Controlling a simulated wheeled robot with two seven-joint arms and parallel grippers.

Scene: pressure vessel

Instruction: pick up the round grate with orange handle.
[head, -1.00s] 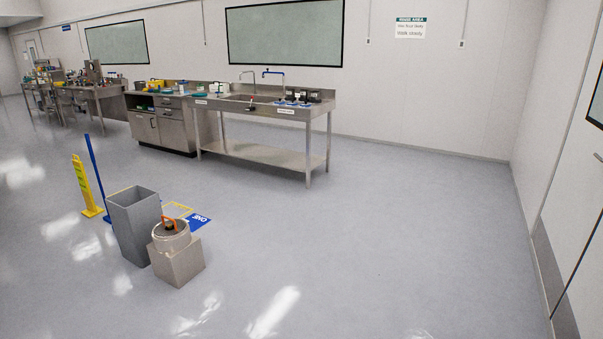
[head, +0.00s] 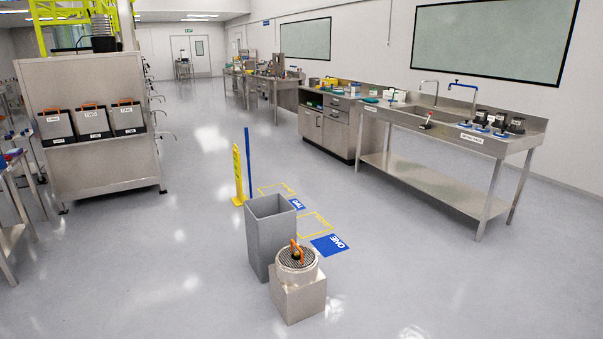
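The round grate (head: 297,258) is a dark mesh disc with an upright orange handle (head: 295,249). Neither of my grippers shows in the head view.
A tall grey open bin (head: 268,237) stands right beside the block, behind and left. A yellow floor sign (head: 238,176) and a blue pole (head: 248,163) stand behind it. A steel sink table (head: 447,140) is at right; a cart with labelled boxes (head: 90,122) is at left. Front floor is clear.

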